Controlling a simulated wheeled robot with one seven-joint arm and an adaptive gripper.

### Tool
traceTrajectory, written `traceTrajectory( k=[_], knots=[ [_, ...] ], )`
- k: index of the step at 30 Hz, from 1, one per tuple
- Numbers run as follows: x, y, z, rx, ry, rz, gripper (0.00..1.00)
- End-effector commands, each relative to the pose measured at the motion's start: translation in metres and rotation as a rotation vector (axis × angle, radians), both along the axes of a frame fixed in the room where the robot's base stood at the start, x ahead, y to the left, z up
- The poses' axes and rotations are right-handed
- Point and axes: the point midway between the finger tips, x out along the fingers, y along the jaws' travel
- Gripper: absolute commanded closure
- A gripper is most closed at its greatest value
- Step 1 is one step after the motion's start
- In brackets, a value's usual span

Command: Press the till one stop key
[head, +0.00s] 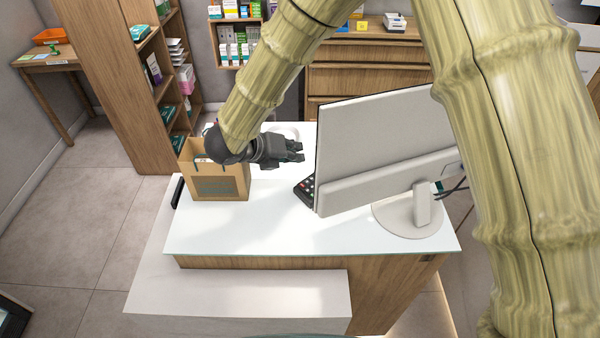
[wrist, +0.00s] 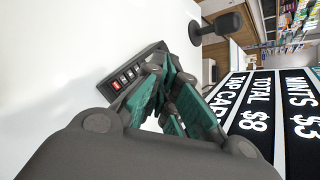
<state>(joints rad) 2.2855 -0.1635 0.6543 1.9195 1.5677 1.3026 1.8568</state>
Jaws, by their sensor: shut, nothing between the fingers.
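A dark key panel (wrist: 136,72) lies on the white counter in the wrist view. The labels are too small to read. My gripper (wrist: 178,98) is shut and empty, its teal-padded fingers just right of the panel and covering part of its edge. In the head view my gripper (head: 298,151) is above the counter, left of the monitor. A dark keypad (head: 306,190) with coloured keys shows there, partly hidden by the monitor. I cannot tell whether the fingers touch a key.
The till monitor (head: 375,140) stands close to the right of my gripper; its screen (wrist: 270,115) shows prices in the wrist view. A brown paper bag (head: 220,184) stands left under my wrist. The counter's front part (head: 250,232) is clear. A dark rounded object (wrist: 219,28) stands beyond the panel.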

Motion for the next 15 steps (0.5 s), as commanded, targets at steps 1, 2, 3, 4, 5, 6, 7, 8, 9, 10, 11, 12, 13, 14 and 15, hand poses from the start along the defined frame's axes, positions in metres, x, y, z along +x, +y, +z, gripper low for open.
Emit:
traceTrajectory(
  k=[1, 2, 3, 4, 5, 6, 7, 8, 9, 10, 11, 12, 13, 14, 15],
  knots=[
    [-0.0008, 0.0016, 0.0005, 0.000, -0.001, 0.002, 1.00],
    [-0.0009, 0.0026, 0.0007, 0.000, -0.001, 0.004, 1.00],
    [-0.0010, 0.0041, 0.0007, 0.000, -0.001, 0.006, 1.00],
    [-0.0008, 0.0052, 0.0004, 0.000, -0.001, 0.008, 1.00],
    [-0.0005, 0.0065, 0.0002, -0.001, 0.000, 0.010, 1.00],
    [-0.0003, 0.0078, -0.0001, -0.001, 0.000, 0.012, 1.00],
    [-0.0002, 0.0087, -0.0001, 0.000, 0.001, 0.013, 1.00],
    [-0.0002, 0.0094, -0.0002, -0.001, 0.000, 0.014, 1.00],
    [-0.0002, 0.0101, -0.0003, -0.001, 0.001, 0.015, 1.00],
    [-0.0002, 0.0104, -0.0004, -0.001, 0.000, 0.016, 1.00],
    [-0.0002, 0.0105, -0.0006, -0.001, 0.000, 0.016, 1.00],
    [-0.0001, 0.0106, -0.0009, -0.001, 0.001, 0.017, 1.00],
    [0.0000, 0.0106, -0.0013, 0.000, 0.001, 0.016, 1.00],
    [-0.0001, 0.0104, -0.0019, -0.001, 0.001, 0.015, 1.00],
    [0.0000, 0.0101, -0.0030, -0.001, 0.001, 0.015, 1.00]
  ],
)
